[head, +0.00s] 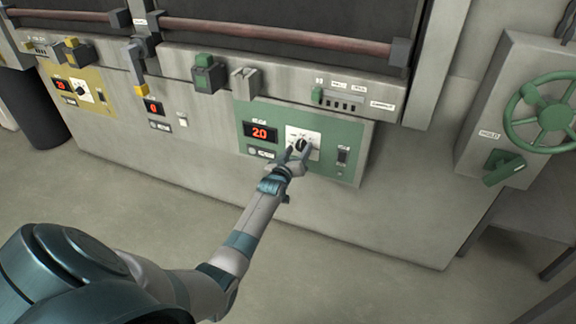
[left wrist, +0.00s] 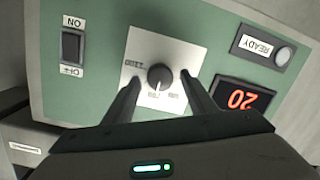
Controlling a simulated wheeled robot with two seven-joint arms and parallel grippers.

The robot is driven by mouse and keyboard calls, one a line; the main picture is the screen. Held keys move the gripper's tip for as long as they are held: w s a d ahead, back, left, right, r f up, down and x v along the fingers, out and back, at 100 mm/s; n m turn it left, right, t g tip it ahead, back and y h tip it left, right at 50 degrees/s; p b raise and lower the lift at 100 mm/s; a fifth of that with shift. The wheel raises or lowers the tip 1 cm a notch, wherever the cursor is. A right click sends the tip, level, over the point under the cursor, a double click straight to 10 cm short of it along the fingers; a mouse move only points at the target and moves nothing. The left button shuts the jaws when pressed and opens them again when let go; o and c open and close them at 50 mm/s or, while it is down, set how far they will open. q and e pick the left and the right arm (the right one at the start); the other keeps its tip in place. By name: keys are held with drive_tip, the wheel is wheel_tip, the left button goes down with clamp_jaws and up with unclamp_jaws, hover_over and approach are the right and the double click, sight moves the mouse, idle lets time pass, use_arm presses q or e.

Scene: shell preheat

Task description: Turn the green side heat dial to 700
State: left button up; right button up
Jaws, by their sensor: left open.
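The green side panel (head: 330,122) is on the front of the furnace, with a black heat dial (head: 301,143) on a white plate. Its red display (head: 260,133) reads 20. In the left wrist view the dial (left wrist: 160,78) sits between the two fingers of my left gripper (left wrist: 160,82), with gaps on both sides. My left gripper (head: 297,153) is open, in front of the dial. The display also shows in the left wrist view (left wrist: 243,98), upside down. My right gripper is not in view.
A black ON/OFF switch (head: 342,155) is right of the dial, and a READY lamp (head: 252,152) is below the display. A yellow panel (head: 80,90) is at the far left. A green handwheel (head: 545,112) is at the right. The floor in front is clear.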

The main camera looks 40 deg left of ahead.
use_arm(q)
drive_tip(key=shift+s+d+r, duration=0.1)
drive_tip(key=shift+s+d, duration=0.05)
drive_tip(key=shift+s, duration=0.5)
drive_tip(key=v, duration=1.5)
drive_tip(key=shift+s+p, duration=0.3)
drive_tip(key=shift+s, duration=0.05)
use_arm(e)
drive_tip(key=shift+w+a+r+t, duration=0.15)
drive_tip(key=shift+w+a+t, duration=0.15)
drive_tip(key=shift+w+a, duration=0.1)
use_arm(q)
drive_tip(key=shift+d, duration=0.1)
